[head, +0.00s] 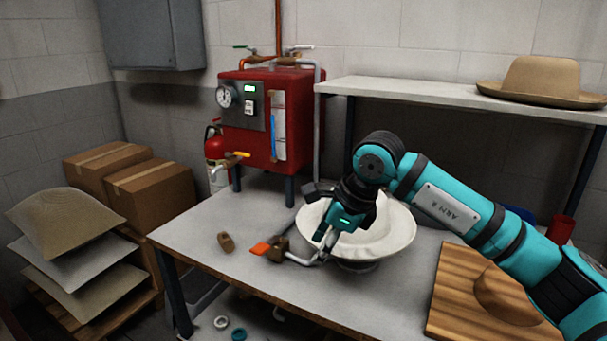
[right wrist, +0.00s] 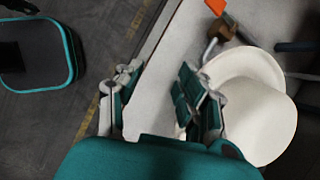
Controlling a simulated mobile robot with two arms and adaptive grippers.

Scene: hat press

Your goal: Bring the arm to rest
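My right arm (head: 455,210), teal and black, reaches in from the right across the table. Its gripper (head: 320,215) hangs in front of a white hat-shaped piece (head: 393,238) and hides part of it. In the right wrist view the gripper (right wrist: 157,92) has its fingers apart, with only bare tabletop and floor between them. The white piece (right wrist: 250,100) lies beside the right-hand finger there; whether they touch cannot be told. My left gripper does not show in the head view.
A red boiler (head: 258,130) stands behind. A wooden board (head: 450,300) lies right, under my arm. A tan hat (head: 541,80) sits on the shelf (head: 400,88).

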